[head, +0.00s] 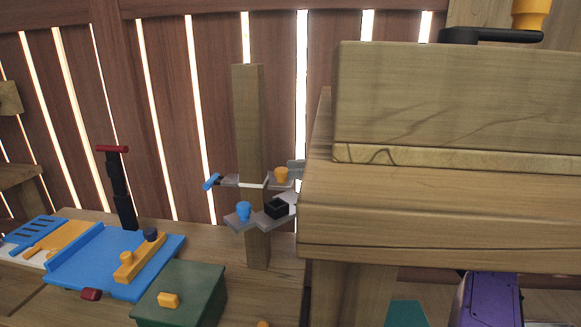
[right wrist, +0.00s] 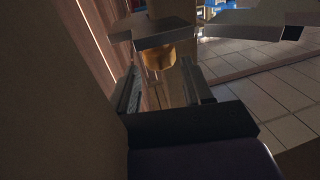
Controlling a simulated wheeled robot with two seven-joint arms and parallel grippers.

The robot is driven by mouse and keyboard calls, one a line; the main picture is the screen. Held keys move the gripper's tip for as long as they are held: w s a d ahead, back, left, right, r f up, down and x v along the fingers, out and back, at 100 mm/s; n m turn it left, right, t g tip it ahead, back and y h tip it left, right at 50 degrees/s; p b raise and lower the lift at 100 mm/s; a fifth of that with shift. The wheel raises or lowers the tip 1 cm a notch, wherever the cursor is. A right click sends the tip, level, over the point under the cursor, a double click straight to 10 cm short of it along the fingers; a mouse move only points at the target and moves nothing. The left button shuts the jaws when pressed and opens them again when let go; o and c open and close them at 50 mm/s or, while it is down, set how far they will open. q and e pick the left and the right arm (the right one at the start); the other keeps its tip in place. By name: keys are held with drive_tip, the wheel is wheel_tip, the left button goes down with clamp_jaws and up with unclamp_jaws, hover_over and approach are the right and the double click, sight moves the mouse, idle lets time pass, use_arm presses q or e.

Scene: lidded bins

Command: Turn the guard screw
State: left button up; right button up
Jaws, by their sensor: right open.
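A wooden post (head: 250,110) carries grey brackets with a yellow screw-like knob (head: 282,174) on the upper one. A blue knob (head: 244,210) is on the lower bracket, and a blue piece (head: 211,181) is at the upper bracket's left end. Which one is the guard screw is not marked. My right gripper (head: 294,185) reaches in from behind the wooden block, mostly hidden, close to the yellow knob. In the right wrist view, its fingers (right wrist: 163,88) are apart and empty, with a yellow knob (right wrist: 159,56) just beyond the tips under a grey plate. My left gripper is not in view.
A large wooden structure (head: 440,210) fills the right side. A blue fixture (head: 100,265) with a black upright handle (head: 120,190) and a green box (head: 185,295) with a yellow knob stand on the bench at left. A slatted fence (head: 180,100) is behind.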

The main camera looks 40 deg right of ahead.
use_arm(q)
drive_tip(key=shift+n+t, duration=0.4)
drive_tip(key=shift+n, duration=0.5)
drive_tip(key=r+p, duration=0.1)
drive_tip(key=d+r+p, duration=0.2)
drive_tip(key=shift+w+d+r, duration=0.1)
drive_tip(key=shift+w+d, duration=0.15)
use_arm(e)
drive_tip(key=v, duration=0.8)
drive_tip(key=shift+s+d, duration=0.2)
